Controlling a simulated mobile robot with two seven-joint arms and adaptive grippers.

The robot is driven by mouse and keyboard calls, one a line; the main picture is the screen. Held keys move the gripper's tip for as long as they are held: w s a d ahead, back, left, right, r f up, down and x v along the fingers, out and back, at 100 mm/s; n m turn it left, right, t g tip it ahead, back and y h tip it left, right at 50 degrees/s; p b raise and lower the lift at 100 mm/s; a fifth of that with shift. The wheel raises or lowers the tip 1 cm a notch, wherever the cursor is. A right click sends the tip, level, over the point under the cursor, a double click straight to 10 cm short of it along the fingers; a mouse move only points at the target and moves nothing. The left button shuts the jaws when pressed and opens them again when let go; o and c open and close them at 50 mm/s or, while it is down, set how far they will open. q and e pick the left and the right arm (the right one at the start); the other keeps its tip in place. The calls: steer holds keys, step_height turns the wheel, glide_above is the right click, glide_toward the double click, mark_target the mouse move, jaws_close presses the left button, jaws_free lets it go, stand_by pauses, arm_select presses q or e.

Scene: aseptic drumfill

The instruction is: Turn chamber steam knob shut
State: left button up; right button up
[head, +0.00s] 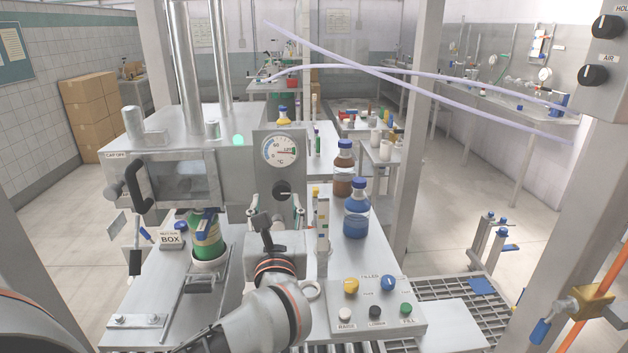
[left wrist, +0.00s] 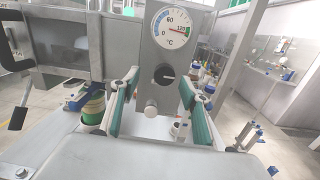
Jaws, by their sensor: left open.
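The chamber steam knob is a dark round knob (head: 282,190) on the grey panel below a temperature dial (head: 281,150). The knob also shows in the left wrist view (left wrist: 164,73), with a pale mark across it. The dial's needle points right, near the 120 mark. My left gripper (head: 284,215) is in front of and slightly below the knob. In the left wrist view its two green-padded fingers (left wrist: 158,92) are spread apart, with the knob showing between and beyond them. Nothing is held. My right gripper is not in view.
A steel chamber with a black handle (head: 137,185) stands left of the panel. A brown bottle (head: 343,170) and a blue bottle (head: 357,212) stand to the right. A button panel (head: 376,318) is at the front right.

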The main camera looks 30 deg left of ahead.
mark_target(281, 192)
arm_select(q)
steer(key=shift+h, duration=0.5)
steer(key=x, duration=0.5)
steer(key=p+x, duration=0.1)
steer(key=x, duration=0.2)
steer(key=shift+w+d+f, duration=0.15)
steer(key=shift+d+f, duration=0.2)
steer(key=c, duration=1.1)
